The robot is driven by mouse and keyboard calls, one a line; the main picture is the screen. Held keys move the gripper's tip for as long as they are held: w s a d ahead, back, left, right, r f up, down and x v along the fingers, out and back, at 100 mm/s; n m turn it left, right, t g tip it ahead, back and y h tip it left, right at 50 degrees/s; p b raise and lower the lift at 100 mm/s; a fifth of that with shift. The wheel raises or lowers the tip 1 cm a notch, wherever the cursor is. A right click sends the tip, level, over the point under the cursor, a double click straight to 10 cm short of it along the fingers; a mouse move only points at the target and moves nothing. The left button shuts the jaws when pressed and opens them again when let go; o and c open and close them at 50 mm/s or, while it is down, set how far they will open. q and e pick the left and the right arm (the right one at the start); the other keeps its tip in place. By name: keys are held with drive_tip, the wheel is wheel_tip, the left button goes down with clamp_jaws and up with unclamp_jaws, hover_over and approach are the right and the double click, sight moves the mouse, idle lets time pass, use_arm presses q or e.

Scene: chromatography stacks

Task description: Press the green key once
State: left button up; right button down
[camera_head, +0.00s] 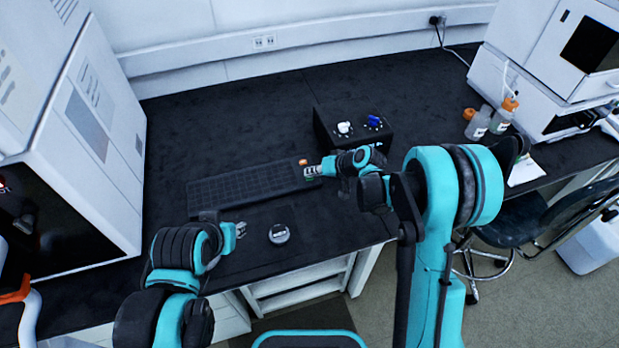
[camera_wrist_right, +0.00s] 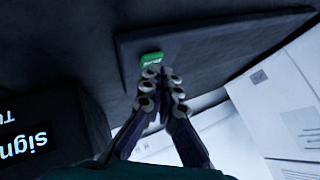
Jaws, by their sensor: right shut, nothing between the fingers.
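The green key (camera_wrist_right: 151,58) is a small bright green block with faint lettering, on a dark flat keyboard (camera_head: 245,188). My right gripper (camera_wrist_right: 162,73) is shut and empty, with its tips right at the key's near edge in the wrist view. I cannot tell whether they touch it. In the head view my right gripper (camera_head: 322,169) is at the keyboard's right end, where a bit of green (camera_head: 310,178) shows and an orange key (camera_head: 303,162) sits just above. My left gripper (camera_head: 240,229) is small, in front of the keyboard and away from the key; its opening is unclear.
A black box (camera_head: 325,131) with a white knob (camera_head: 345,128) and a blue knob (camera_head: 374,121) stands behind my right gripper. A round silver-rimmed object (camera_head: 279,235) lies near the front edge. White instruments (camera_head: 85,140) flank the bench. Bottles (camera_head: 478,122) stand at right.

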sight(312, 178)
drive_tip(key=shift+f+b, duration=0.35)
drive_tip(key=shift+b, duration=0.05)
idle(0.4)
idle(0.4)
drive_tip(key=shift+r+p, duration=0.5)
drive_tip(key=shift+r, duration=0.3)
drive_tip(key=shift+r+p, duration=1.7)
drive_tip(key=shift+r, duration=0.8)
